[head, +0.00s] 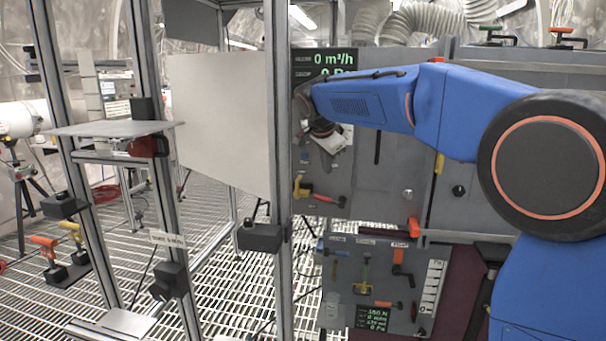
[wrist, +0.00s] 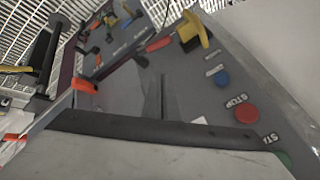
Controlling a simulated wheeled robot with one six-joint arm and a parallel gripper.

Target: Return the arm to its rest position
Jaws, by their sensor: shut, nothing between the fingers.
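My blue arm (head: 430,105) reaches from the right across the upper part of a grey control panel (head: 385,190) in the head view. It is bent, and its wrist hangs down at the panel's left side. My gripper (head: 333,150) is small there and partly hidden by the wrist; it points down in front of the panel. In the wrist view the fingers (wrist: 160,97) show as a narrow dark shape over the grey panel. They are shut and hold nothing. I cannot tell the exact gap to the panel.
In the wrist view, a red STOP button (wrist: 246,113), a blue button (wrist: 222,79) and a yellow handle (wrist: 193,30) lie close on the right. Metal frame posts (head: 279,120) and a pale board (head: 218,115) stand left of my wrist. A lower valve panel (head: 345,285) is below.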

